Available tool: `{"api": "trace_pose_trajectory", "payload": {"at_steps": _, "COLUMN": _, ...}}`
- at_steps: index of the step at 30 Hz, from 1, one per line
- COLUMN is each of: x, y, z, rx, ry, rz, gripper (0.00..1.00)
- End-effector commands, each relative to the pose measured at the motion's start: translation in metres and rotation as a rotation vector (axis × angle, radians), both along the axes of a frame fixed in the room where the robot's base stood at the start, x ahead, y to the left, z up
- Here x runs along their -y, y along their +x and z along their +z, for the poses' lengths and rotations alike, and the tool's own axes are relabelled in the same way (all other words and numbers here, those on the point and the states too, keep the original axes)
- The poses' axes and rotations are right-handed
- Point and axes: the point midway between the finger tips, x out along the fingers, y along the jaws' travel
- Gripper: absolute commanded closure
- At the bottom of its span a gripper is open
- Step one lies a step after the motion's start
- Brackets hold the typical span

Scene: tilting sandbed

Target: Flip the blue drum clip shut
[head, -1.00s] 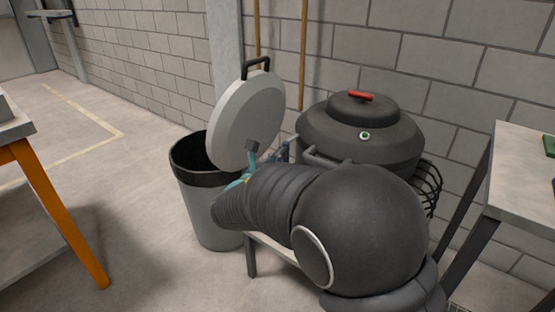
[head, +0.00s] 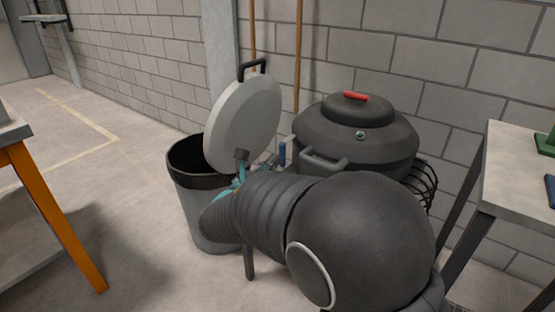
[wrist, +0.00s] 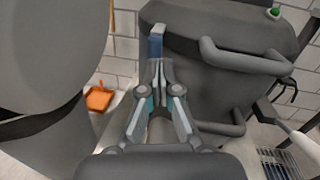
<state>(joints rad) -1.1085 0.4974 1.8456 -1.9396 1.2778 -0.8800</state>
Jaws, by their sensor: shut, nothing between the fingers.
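The dark grey drum (head: 355,145) has a domed lid with a red handle. Its blue clip (head: 282,152) stands roughly upright at the drum's left side. In the wrist view the blue clip (wrist: 156,46), with a grey tip, stands straight beyond my fingers. My gripper (wrist: 158,68) is shut and empty, its fingertips just short of the clip or at it; I cannot tell whether they touch. In the head view my gripper (head: 270,162) is left of the clip, partly hidden by my arm.
A grey bin (head: 190,200) with its white lid (head: 243,125) raised stands close on the left. The drum's bar handle (head: 323,162) juts out right of the clip. A table (head: 515,170) stands at the right. An orange dustpan (wrist: 99,98) is behind the bin.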

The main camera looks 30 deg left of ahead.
Motion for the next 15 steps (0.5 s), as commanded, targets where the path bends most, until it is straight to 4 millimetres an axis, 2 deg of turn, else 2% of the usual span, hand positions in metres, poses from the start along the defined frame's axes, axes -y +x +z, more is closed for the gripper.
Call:
{"api": "trace_pose_trajectory", "payload": {"at_steps": 1, "x": -0.001, "y": -0.010, "z": 0.011, "rx": 0.001, "ry": 0.005, "rz": 0.004, "gripper": 1.00}}
{"api": "trace_pose_trajectory", "payload": {"at_steps": 6, "x": 0.006, "y": -0.030, "z": 0.036, "rx": 0.002, "ry": 0.004, "rz": -0.006, "gripper": 1.00}}
{"api": "trace_pose_trajectory", "payload": {"at_steps": 15, "x": 0.009, "y": -0.058, "z": 0.066, "rx": 0.000, "ry": 0.002, "rz": -0.011, "gripper": 1.00}}
